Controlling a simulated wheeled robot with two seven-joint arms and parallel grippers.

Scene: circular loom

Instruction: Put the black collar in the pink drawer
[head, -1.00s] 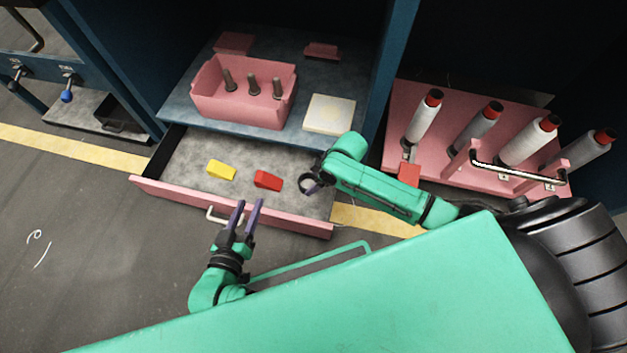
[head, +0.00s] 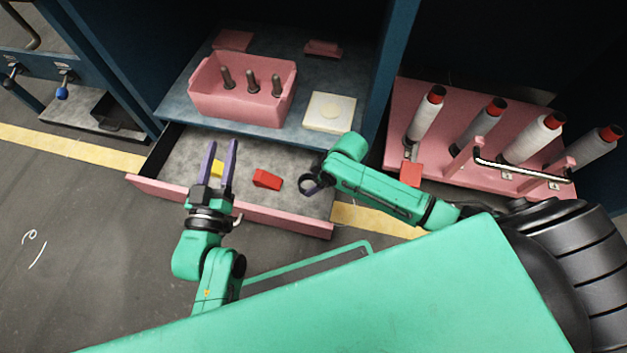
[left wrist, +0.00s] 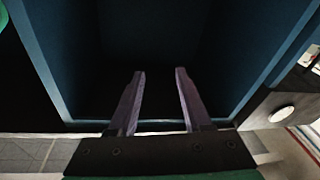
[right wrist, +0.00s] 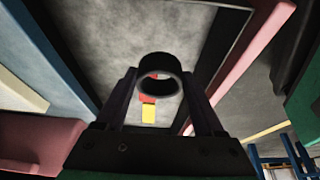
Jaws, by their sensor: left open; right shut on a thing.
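The black collar (head: 307,184) is a dark ring held in my right gripper (head: 316,187) over the right end of the open pink drawer (head: 285,221). In the right wrist view the collar (right wrist: 160,72) sits between the two fingertips, with the drawer floor (right wrist: 125,45) behind it. My right gripper is shut on it. My left gripper (head: 219,150) is open and empty, its purple fingers over the left part of the drawer. In the left wrist view nothing is between its fingers (left wrist: 160,75).
A red block (head: 267,179) and a partly hidden yellow block (head: 217,168) lie in the drawer. A pink bin (head: 243,105) with several dark pegs and a pale square pad (head: 330,112) stand on the shelf above. A pink spool rack (head: 400,135) is at the right.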

